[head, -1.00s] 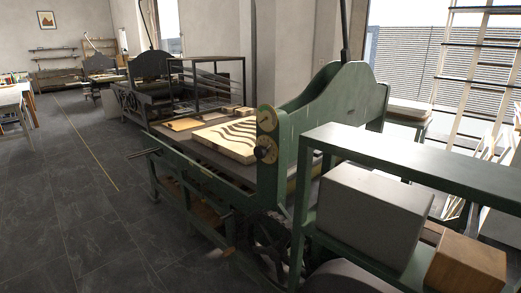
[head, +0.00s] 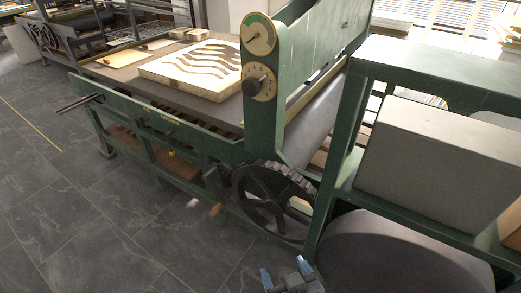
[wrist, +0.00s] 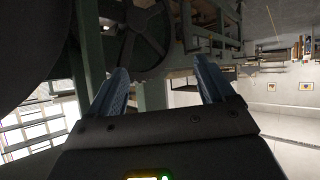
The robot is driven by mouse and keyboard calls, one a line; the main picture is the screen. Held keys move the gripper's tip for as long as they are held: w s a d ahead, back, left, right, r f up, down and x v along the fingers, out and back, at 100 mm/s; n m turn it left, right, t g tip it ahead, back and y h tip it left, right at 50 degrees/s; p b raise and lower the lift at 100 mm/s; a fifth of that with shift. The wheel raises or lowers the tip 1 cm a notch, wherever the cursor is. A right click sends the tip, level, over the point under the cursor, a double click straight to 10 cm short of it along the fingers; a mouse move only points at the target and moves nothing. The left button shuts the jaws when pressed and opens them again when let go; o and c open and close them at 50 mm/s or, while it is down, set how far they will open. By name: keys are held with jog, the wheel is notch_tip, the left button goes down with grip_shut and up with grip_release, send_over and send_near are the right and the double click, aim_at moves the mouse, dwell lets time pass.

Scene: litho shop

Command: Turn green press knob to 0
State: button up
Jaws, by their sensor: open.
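The green press (head: 265,125) stands in the middle of the head view. The dial's figures are too small to read. My gripper (head: 286,276) is at the bottom edge of the head view, low in front of the press and well below the knob. In the wrist view my gripper (wrist: 160,85) has its two blue fingers wide apart with nothing between them. The knob is not visible in the wrist view.
A spoked gear wheel (head: 270,200) sits low on the press. A green shelf frame (head: 440,75) with a grey block (head: 435,160) stands at the right. A striped stone (head: 195,67) lies on the press bed. The dark tiled floor (head: 80,215) at left is clear.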

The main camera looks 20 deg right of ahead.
jog(key=w+m+h+b, duration=0.1)
jog(key=w+h+b, duration=0.15)
jog(key=w, duration=1.05)
jog(key=m+g+h+b, duration=0.1)
jog(key=m+h+b, duration=0.3)
jog(key=m+h, duration=0.6)
send_near(248, 89)
jog(key=x, duration=0.4)
jog(key=shift+n+h, duration=0.3)
jog(key=shift+h, duration=0.15)
jog(key=p+x, duration=0.1)
jog(key=x, duration=0.6)
jog(key=shift+f, duration=0.1)
jog(key=shift+c, duration=0.2)
jog(key=c, duration=1)
